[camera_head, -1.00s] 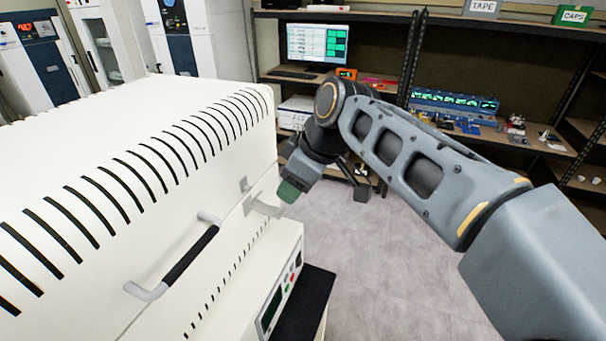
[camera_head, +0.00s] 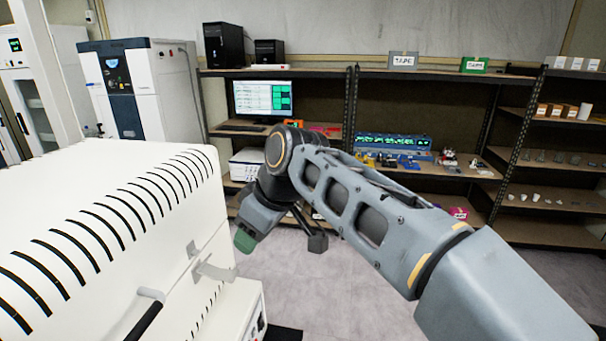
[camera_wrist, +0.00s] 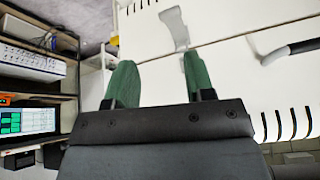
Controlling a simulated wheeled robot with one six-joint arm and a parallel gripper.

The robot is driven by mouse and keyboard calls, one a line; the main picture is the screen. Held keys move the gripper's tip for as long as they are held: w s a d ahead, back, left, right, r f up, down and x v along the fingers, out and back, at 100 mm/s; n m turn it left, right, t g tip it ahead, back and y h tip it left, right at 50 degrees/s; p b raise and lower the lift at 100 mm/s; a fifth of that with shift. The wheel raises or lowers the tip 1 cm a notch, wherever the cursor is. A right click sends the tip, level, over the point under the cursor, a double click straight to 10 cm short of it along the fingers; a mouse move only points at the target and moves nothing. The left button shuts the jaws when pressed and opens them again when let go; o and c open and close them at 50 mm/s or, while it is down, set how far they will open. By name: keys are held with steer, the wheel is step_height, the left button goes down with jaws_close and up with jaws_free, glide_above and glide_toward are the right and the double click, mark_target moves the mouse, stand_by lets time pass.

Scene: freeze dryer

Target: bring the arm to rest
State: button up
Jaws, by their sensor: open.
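My arm (camera_head: 370,215) reaches in from the lower right of the head view and bends down at its elbow. My gripper (camera_head: 244,241) hangs at its end, just right of the white machine's front, with green fingers. In the wrist view my gripper (camera_wrist: 155,82) shows two green fingers set apart, with nothing between them. The white freeze dryer (camera_head: 95,215) fills the left of the head view. Its metal latch (camera_head: 214,271) is close to the gripper and shows beyond the fingertips in the wrist view (camera_wrist: 174,28). I see no contact between them.
The freeze dryer's bar handle (camera_head: 146,318) sticks out at lower left. Shelves (camera_head: 470,75) with a monitor (camera_head: 263,98), a blue device (camera_head: 393,142) and boxes line the back wall. A tall white-and-blue cabinet (camera_head: 145,90) stands behind the machine. The floor (camera_head: 340,285) below the arm is clear.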

steer(key=s+d+f+m+t+h, duration=0.1)
steer(key=s+d+f+m, duration=0.1)
steer(key=d+f+m, duration=0.3)
steer(key=s+d+f+m+t+h, duration=0.1)
steer(key=d+f+m, duration=0.3)
steer(key=d, duration=1)
steer(key=s+d+f+m+t+h+b, duration=0.1)
steer(key=s+d+f+m+h, duration=0.2)
steer(key=d+f, duration=0.5)
steer(key=s+d+m, duration=0.1)
steer(key=d+m, duration=0.1)
steer(key=shift+m+t, duration=0.3)
steer(key=shift+s+d, duration=0.1)
steer(key=shift+c, duration=0.5)
steer(key=shift+s+d, duration=0.1)
